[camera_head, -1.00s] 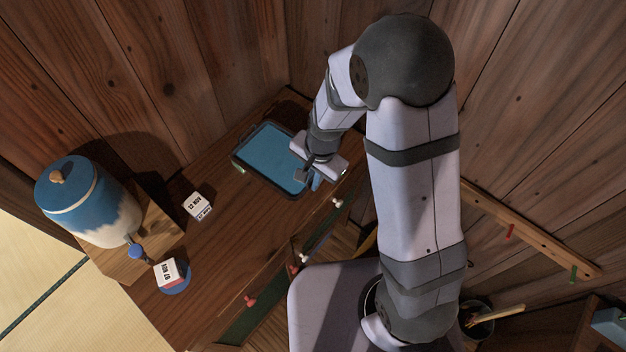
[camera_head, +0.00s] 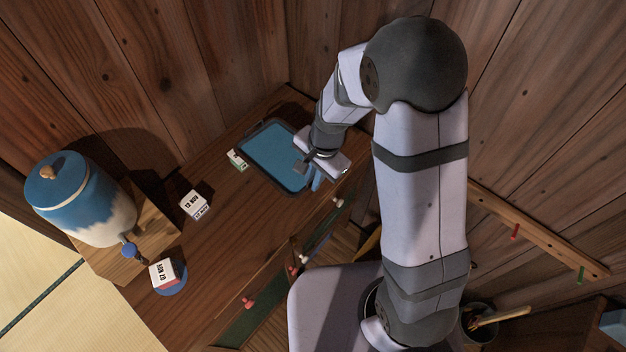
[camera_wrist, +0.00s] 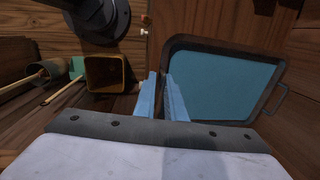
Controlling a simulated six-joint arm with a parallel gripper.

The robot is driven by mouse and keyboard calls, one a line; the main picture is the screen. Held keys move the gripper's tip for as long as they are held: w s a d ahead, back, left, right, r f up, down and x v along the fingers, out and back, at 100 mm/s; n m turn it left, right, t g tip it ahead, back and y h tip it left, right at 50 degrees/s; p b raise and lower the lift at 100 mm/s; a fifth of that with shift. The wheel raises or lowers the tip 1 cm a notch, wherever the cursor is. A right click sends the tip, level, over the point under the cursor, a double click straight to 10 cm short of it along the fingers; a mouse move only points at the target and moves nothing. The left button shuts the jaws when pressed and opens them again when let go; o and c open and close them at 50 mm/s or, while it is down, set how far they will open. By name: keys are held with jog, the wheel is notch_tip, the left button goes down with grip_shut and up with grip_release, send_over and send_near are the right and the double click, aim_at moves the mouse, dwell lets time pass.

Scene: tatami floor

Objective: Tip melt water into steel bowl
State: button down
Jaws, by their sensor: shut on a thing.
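A shallow dark-rimmed tray (camera_head: 268,152) with a flat blue surface inside is at the back of the wooden cabinet top. In the wrist view the tray (camera_wrist: 222,85) fills the right, with a wire handle on its far side. My gripper (camera_head: 313,180) is at the tray's near right end. Its light-blue fingers (camera_wrist: 160,90) are shut on the tray's near edge; the exact grip is partly hidden. I cannot tell whether the tray rests on the top or is slightly raised. I cannot make out a steel bowl in either view.
A small green-and-white box (camera_head: 237,160) stands close beside the tray. Date blocks (camera_head: 195,205) and a blue-and-white jar (camera_head: 80,205) with a tap stand at left. Wooden walls close in behind. A dark pot with sticks (camera_head: 480,320) is at lower right.

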jog(key=shift+w+d+f+g+y+b, duration=0.15)
jog(key=shift+f+g+y+b, duration=0.2)
jog(key=shift+f+b, duration=0.75)
jog(key=shift+w+d+r+g+y, duration=0.25)
jog(key=shift+r+g+y, duration=0.15)
jog(key=shift+r+y, duration=0.2)
jog(key=shift+w+d+r+g+y, duration=0.2)
jog(key=shift+r+g+y, duration=0.15)
jog(key=shift+r+y, duration=0.15)
jog(key=shift+w+d+r+m+g+y, duration=0.15)
jog(key=shift+d+r+g+y, duration=0.05)
jog(key=shift+r+g+y, duration=0.25)
jog(key=shift+w+d+r+m+g+y, duration=0.15)
jog(key=shift+d+r+g+y, duration=0.05)
jog(key=shift+r+g+y, duration=0.2)
jog(key=shift+w+d+r+p, duration=0.15)
jog(key=shift+r+p, duration=0.1)
jog(key=shift+p, duration=0.15)
jog(key=shift+w+d+r+g+y+p, duration=0.2)
jog(key=shift+w+d+g+y+p, duration=0.25)
jog(key=shift+g+y, duration=0.5)
jog(key=shift+w+d+r+g+y, duration=0.3)
jog(key=shift+w+d+g+y, duration=0.1)
jog(key=shift+y, duration=0.25)
jog(key=shift+s+r, duration=0.1)
jog(key=shift+r, duration=0.1)
